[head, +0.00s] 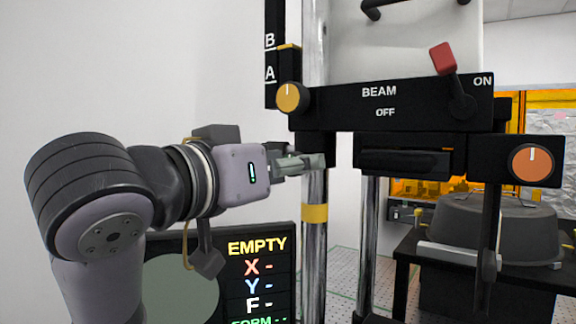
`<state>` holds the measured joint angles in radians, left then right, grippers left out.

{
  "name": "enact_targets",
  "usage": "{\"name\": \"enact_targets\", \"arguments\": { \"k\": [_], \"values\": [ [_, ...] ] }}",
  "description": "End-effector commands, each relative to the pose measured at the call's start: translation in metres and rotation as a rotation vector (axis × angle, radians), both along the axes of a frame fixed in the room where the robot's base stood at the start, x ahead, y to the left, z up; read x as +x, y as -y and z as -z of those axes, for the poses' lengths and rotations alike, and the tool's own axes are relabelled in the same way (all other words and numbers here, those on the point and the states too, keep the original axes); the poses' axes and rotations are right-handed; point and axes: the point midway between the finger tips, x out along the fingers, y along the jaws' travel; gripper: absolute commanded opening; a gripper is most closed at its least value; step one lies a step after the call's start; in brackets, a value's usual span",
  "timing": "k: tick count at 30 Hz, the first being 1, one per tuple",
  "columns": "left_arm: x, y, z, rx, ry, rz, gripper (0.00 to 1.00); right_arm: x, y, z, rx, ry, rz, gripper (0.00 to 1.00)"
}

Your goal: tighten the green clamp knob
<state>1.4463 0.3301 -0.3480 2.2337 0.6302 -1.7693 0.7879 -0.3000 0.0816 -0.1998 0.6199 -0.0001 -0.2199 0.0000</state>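No green clamp knob can be made out; my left gripper may cover it. My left gripper (312,162) comes in from the left and points right, its grey fingers in front of or against the chrome column (314,245), just below the black beam housing. I cannot tell whether the fingers touch anything or how far apart they are. My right gripper is out of view.
A yellow knob (292,97) sits above my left gripper, and an orange knob (531,162) is at the right. A red-tipped beam lever (443,57) leans left of ON. A display (257,270) reading EMPTY stands below my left arm. A dark table (405,250) is at right.

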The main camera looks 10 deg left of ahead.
Motion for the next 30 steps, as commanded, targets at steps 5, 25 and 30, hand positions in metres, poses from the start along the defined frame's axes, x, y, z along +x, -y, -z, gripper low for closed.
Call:
{"name": "enact_targets", "arguments": {
  "k": [5,25,30],
  "values": [
    [0.0,0.0,0.0,0.0,0.0,0.0,0.46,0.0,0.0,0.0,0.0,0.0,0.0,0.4],
    [-0.09,-0.038,-0.001,0.002,0.008,-0.005,0.46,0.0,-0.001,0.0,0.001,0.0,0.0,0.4],
    [-0.105,-0.044,-0.001,0.001,0.004,-0.003,0.46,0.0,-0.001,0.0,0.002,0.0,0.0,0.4]
  ]
}}
